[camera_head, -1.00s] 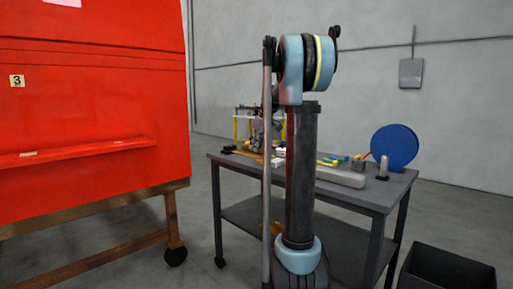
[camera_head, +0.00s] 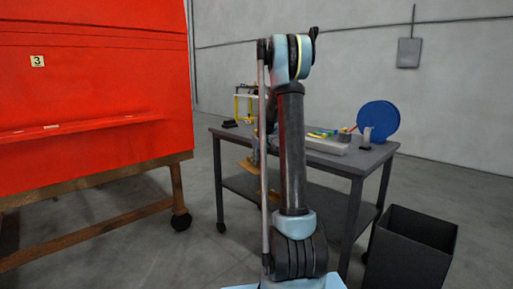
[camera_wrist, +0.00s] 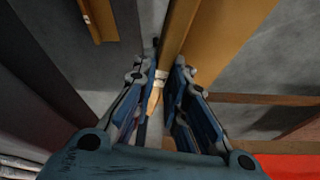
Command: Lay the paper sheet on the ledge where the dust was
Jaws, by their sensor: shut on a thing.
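The ledge (camera_head: 90,126) runs along the red nosecone at left, well apart from my gripper. Small pale patches (camera_head: 51,127) lie on it; I cannot tell what they are.
A grey table (camera_head: 345,165) with several small items and a blue disc (camera_head: 378,121) stands behind my arm. A dark open bin (camera_head: 410,250) stands at right. A wooden wheeled frame (camera_head: 100,180) carries the nosecone. Floor is clear between frame and table.

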